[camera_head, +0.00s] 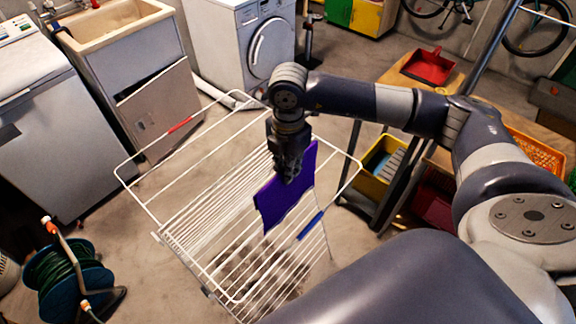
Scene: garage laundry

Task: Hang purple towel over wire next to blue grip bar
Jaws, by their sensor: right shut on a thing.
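The purple towel (270,203) hangs from my right gripper (290,176), which is shut on it. The towel is over the right part of the white wire drying rack (188,214), close to the blue grip bar (311,225). The blue bar lies just right of and below the towel's lower edge. I cannot tell whether the towel touches the wires. A red grip bar (180,125) is on the rack's far left side. My left gripper is not in view.
A green hose reel (68,274) stands at the lower left. A washer (243,45), a sink cabinet (160,110) and a white appliance (50,130) line the back and left. A wooden bench with a red dustpan (428,67) and yellow bin (383,172) is at the right.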

